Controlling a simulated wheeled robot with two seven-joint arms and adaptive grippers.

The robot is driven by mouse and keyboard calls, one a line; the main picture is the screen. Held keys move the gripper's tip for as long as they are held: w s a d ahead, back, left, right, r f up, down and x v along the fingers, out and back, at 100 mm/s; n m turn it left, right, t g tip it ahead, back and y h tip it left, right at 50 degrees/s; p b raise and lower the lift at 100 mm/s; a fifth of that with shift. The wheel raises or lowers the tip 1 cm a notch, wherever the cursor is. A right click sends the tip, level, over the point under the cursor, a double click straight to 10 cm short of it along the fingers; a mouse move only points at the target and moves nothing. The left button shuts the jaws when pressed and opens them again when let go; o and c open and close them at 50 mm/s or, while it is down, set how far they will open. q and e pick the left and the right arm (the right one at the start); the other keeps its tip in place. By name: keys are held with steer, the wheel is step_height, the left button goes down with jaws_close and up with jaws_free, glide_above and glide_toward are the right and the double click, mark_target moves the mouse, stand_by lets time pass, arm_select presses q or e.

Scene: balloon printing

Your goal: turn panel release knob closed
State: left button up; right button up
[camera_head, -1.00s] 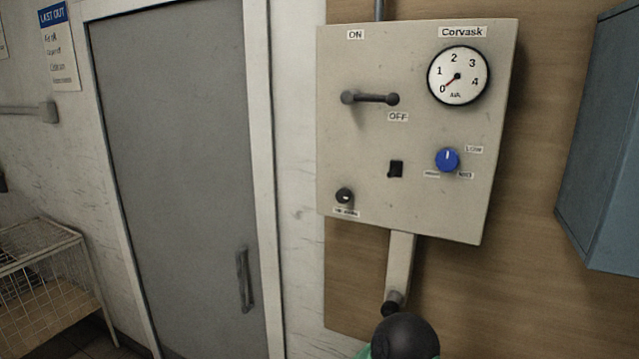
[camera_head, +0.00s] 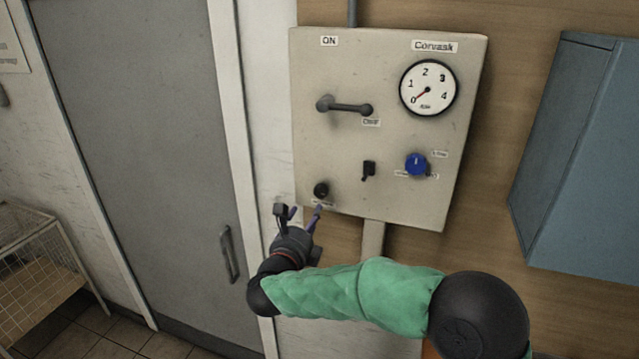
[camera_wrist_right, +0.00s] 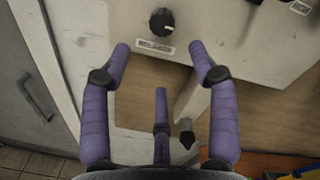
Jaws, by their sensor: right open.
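The panel (camera_head: 440,195) is a beige box on the wall. A small black knob (camera_head: 321,189) sits at its lower left corner above a white label; it also shows in the right wrist view (camera_wrist_right: 162,21), with a light mark on its face. My right gripper (camera_head: 303,210) is just below and left of the knob, apart from it. In the right wrist view its purple fingers (camera_wrist_right: 160,52) are spread open and empty, with the knob beyond the fingertips. The label's text is too small to read surely. My left gripper is not in view.
The panel also carries a lever (camera_head: 345,107) between ON and OFF labels, a dial gauge (camera_head: 429,88) near 0, a black switch (camera_head: 369,170) and a blue knob (camera_head: 416,164). A grey door (camera_head: 140,130) is at left, a blue cabinet (camera_head: 575,150) at right.

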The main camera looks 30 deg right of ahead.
mark_target(320, 194)
steer(key=p+x, duration=0.3)
steer(key=x, duration=0.8)
steer(key=shift+s+d+r, duration=0.1)
steer(key=shift+s+r, duration=0.05)
steer(key=c, duration=1.1)
